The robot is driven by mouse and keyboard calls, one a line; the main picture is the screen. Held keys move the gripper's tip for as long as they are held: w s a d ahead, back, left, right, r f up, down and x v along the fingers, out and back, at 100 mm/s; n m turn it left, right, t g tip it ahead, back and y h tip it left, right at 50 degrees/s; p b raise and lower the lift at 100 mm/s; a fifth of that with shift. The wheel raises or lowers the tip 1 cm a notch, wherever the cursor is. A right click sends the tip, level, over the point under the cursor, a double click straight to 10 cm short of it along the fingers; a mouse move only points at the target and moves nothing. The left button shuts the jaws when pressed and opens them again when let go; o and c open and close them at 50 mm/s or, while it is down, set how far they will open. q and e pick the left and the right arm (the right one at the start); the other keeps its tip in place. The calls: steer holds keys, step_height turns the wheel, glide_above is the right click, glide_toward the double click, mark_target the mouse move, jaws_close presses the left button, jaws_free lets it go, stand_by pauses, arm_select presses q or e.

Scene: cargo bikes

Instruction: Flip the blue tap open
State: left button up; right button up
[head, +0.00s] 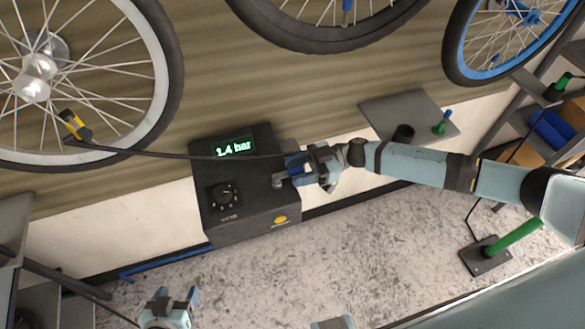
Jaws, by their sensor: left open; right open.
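The blue tap (293,163) sits on the right side of a dark grey pump box (215,165) with a green display reading 1.4 bar. My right gripper (308,170) comes in from the right and is at the tap, with its open fingers close around or beside the handle. Whether they touch it I cannot tell, as the fingers partly hide the tap. My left gripper (176,297) is open and empty at the bottom of the head view, well away from the tap.
A black hose (130,152) runs from the pump box to a yellow-black valve head (75,126) at the left wheel (165,60). More wheels hang at the top. A grey shelf (385,110) is right of the box. A green-handled pump (515,237) stands on the speckled floor.

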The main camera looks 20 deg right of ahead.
steer(key=shift+a, duration=0.6)
jaws_close()
